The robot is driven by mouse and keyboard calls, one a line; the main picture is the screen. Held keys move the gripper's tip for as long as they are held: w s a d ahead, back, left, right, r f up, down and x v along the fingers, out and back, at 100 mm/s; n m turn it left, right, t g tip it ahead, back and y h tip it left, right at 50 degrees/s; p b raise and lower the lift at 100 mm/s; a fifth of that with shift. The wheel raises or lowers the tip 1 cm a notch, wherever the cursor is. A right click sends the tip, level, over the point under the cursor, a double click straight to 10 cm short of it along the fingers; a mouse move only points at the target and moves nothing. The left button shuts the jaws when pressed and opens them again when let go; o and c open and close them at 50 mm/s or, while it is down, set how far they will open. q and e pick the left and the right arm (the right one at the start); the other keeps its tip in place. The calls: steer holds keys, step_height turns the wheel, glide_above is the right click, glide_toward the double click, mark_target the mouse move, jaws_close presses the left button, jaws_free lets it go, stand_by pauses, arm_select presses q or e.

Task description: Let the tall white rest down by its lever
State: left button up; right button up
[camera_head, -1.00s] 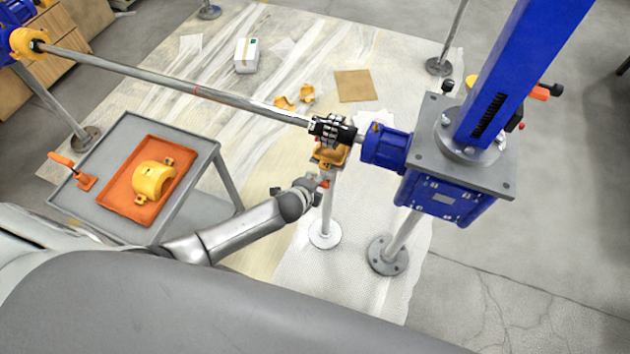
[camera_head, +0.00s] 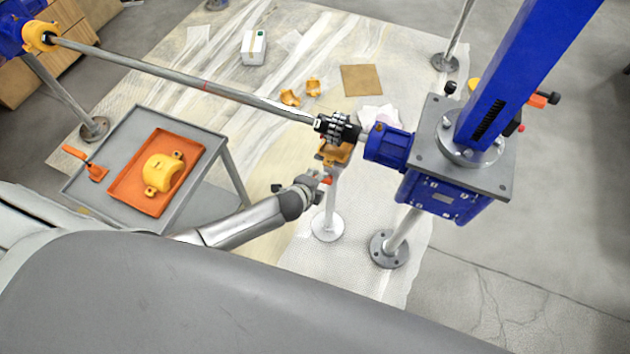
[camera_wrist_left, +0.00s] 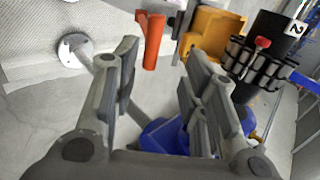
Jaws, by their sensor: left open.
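The tall white rest (camera_head: 331,205) is a slim white post on a round base, below the shaft end. Its yellow cradle (camera_head: 335,155) sits just under the black coupling and also shows in the left wrist view (camera_wrist_left: 212,32). The rest's orange lever (camera_wrist_left: 153,42) hangs down beside the cradle. My left gripper (camera_wrist_left: 163,62) is open, with the lever's lower end in the gap between its fingertips as seen from the wrist; I cannot tell how deep it sits. In the head view the gripper (camera_head: 316,184) is close to the lever. My right gripper is not in view.
The long shaft (camera_head: 190,85) crosses to the black coupling (camera_head: 338,128) and blue screw jack (camera_head: 445,195). A grey cart (camera_head: 83,180) holds an orange tray (camera_head: 122,195) with a yellow half-shell (camera_head: 164,171). Yellow pieces (camera_head: 290,97) and a box (camera_head: 254,47) lie on the floor sheeting.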

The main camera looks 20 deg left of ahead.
arm_select(q)
steer(key=v, duration=1.2)
steer(key=shift+c, duration=0.5)
